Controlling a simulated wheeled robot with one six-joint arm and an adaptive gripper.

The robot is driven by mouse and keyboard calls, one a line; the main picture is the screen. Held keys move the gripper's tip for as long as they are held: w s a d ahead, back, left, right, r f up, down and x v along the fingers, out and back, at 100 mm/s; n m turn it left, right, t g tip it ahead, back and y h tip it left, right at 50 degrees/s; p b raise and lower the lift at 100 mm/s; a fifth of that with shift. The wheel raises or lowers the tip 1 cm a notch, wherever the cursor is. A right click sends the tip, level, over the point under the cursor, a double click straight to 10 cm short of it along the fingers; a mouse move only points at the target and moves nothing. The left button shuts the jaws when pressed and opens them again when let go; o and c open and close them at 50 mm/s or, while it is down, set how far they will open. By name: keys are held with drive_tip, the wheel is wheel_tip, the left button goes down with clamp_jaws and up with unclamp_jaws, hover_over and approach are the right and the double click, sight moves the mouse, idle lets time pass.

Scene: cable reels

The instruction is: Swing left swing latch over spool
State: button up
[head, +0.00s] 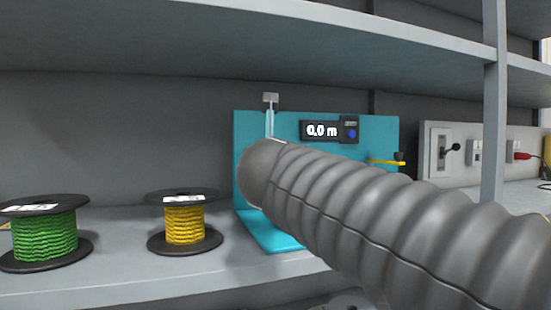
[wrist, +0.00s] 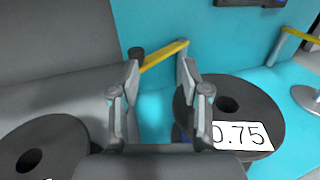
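The left swing latch (wrist: 164,54) is a yellow bar with a dark knob (wrist: 137,54) at its left end, seen in the wrist view. It points left from near the teal panel, apart from the top of the spool (wrist: 240,105), which bears a 0.75 label. My gripper (wrist: 159,77) is open, one finger on each side of part of the bar in the picture; I cannot tell whether either touches it. The right finger hides part of the spool's left edge. In the head view my arm hides the gripper, this spool and apparently the left latch.
Another yellow latch (head: 385,161) sticks out at the teal panel's right (head: 250,130). A yellow-wire spool (head: 184,222) and a green-wire spool (head: 44,236) stand left on the grey shelf. A shelf board (head: 230,35) runs overhead, with an upright post (head: 494,120) at right.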

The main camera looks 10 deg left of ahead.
drive_tip(key=v, duration=0.8)
